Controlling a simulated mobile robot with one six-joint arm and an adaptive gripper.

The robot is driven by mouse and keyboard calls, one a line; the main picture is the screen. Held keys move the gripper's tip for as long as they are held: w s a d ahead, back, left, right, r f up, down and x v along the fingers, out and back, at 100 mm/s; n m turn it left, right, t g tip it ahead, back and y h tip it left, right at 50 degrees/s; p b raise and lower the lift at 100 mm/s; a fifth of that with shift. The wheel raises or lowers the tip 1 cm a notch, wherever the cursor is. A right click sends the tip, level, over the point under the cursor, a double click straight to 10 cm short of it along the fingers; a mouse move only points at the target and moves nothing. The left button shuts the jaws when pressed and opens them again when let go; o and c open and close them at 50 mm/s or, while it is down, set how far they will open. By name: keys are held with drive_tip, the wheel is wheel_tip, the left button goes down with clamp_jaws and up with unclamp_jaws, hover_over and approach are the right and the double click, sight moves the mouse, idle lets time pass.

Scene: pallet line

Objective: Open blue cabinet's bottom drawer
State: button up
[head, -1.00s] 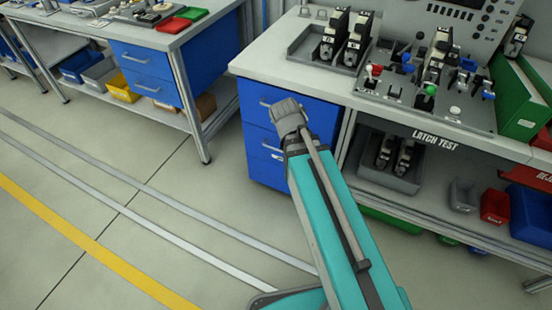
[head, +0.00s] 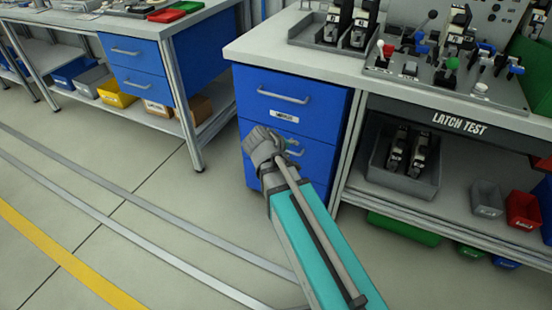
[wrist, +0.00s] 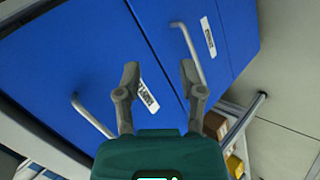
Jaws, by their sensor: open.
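The blue cabinet (head: 246,90) stands under the left end of the near bench, its drawers looking shut. The top drawer handle (head: 283,96) and a white label show clearly in the head view. The middle drawer handle (head: 294,150) is partly covered by my gripper (head: 284,142). The bottom drawer (head: 251,176) is mostly hidden behind my arm, and its handle cannot be seen there. In the wrist view, my gripper (wrist: 160,76) is open and empty before the blue fronts. One bar handle (wrist: 90,117) lies left of the fingers, another (wrist: 187,55) beyond the right finger.
The bench top (head: 262,46) overhangs the cabinet. A metal bench leg (head: 349,150) stands right of it, with a shelf of bins (head: 487,197) further right. Another bench with blue drawers (head: 135,62) is at the left. The floor in front is clear.

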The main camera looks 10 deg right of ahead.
drive_tip(key=w+a+f+n+t+b, duration=0.3)
drive_tip(key=f+b, duration=0.3)
drive_tip(key=b, duration=0.4)
drive_tip(key=w+a+f+n+t+h+b, duration=0.1)
drive_tip(key=a+f+b, duration=0.4)
drive_tip(key=b, duration=0.5)
drive_tip(key=shift+w+a+f+n+t+h, duration=0.3)
drive_tip(key=shift+w+f+n+t, duration=0.6)
drive_tip(key=shift+w+f+t, duration=0.4)
drive_tip(key=shift+w+d+r, duration=0.15)
drive_tip(key=shift+w+r, duration=0.05)
drive_tip(key=b+x, duration=0.3)
drive_tip(key=x, duration=1)
drive_tip(key=shift+w+d+f, duration=0.1)
drive_tip(key=shift+w+d, duration=0.05)
drive_tip(key=shift+d, duration=0.05)
drive_tip(key=shift+c, duration=0.2)
clamp_jaws()
